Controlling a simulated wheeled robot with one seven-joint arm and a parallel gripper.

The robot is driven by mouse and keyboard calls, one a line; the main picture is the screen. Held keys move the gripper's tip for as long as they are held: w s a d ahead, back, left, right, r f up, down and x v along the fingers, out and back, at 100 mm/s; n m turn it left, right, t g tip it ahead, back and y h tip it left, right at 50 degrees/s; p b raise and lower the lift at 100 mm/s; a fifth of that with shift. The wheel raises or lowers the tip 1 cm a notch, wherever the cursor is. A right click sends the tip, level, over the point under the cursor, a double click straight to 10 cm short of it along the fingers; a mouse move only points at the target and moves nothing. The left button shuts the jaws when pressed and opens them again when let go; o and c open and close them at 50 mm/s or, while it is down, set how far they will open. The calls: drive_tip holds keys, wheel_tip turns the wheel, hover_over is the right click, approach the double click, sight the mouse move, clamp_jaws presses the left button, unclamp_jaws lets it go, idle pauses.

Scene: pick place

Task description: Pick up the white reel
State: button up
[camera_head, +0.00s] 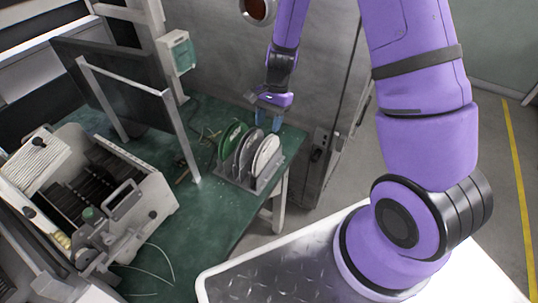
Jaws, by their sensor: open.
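A white reel (266,155) stands upright at the right end of a grey rack (262,184) on the green workbench. A grey reel (247,152) and a green reel (229,141) stand beside it to the left in the same rack. My gripper (269,123) is open and points down, just above and behind the reels, close to the top of the white reel. It looks empty. Whether its fingertips touch a reel cannot be told at this size.
The green workbench (205,235) has clear room in front of the rack. A pale machine box (90,190) with handles stands at the left. A white frame post (181,135) rises left of the rack. A grey cabinet (320,60) stands behind. Thin wires lie on the bench.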

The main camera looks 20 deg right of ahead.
sight(265, 146)
drive_tip(key=x, duration=0.3)
drive_tip(key=shift+s+x, duration=0.15)
drive_tip(key=shift+x, duration=1.15)
drive_tip(key=shift+s+x, duration=0.15)
drive_tip(key=shift+x, duration=1.15)
clamp_jaws()
